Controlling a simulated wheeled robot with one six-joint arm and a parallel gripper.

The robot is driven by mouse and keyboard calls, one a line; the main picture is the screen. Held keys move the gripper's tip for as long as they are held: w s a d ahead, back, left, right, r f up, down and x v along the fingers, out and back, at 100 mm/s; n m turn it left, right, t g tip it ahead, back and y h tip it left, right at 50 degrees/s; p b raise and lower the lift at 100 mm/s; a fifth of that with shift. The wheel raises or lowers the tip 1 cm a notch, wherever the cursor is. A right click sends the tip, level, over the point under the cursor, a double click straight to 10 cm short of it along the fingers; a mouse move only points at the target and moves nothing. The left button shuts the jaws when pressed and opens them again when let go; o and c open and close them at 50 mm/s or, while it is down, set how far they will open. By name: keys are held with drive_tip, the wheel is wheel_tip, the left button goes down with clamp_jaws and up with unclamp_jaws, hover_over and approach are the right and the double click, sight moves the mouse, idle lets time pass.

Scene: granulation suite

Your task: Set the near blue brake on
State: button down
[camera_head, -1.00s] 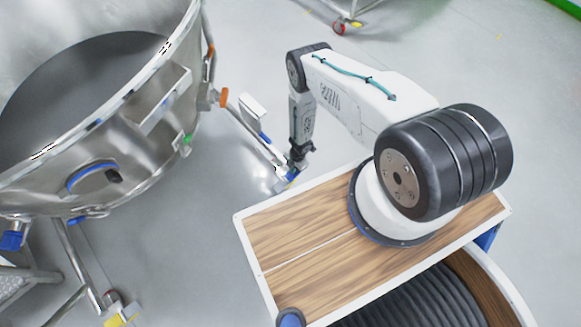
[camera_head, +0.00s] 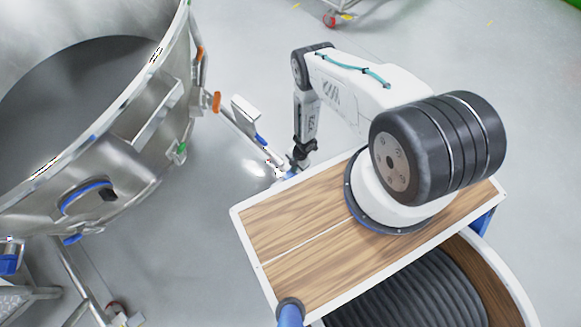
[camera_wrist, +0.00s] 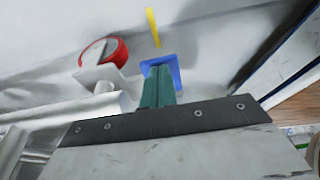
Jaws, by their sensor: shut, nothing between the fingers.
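The blue brake (camera_wrist: 174,74) is a small flat blue tab next to a red-rimmed caster wheel (camera_wrist: 106,54) in the wrist view. My gripper (camera_wrist: 158,82) has its teal fingers together with nothing between them. The fingertips overlap the tab in the picture and hide its middle; I cannot tell whether they touch it. In the head view my gripper (camera_head: 297,165) points down close to the floor, at the foot of the steel vessel's leg. A bit of blue (camera_head: 291,174) shows at its tip. The brake's tilt is unclear.
The large steel vessel (camera_head: 125,155) fills the left, its leg (camera_head: 235,122) reaching down towards my gripper. Another caster (camera_head: 118,312) is at the lower left. A yellow floor mark (camera_wrist: 153,27) lies beyond the brake. Grey floor (camera_head: 200,220) between vessel and my base is clear.

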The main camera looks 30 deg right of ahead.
drive_tip(key=shift+w+d+f, duration=0.1)
drive_tip(key=shift+d+f, duration=0.05)
drive_tip(key=shift+f, duration=0.65)
drive_tip(key=w+d+r, duration=0.2)
drive_tip(key=d+r, duration=0.5)
drive_tip(key=r, duration=0.4)
drive_tip(key=shift+w+d, duration=0.3)
drive_tip(key=shift+d, duration=0.1)
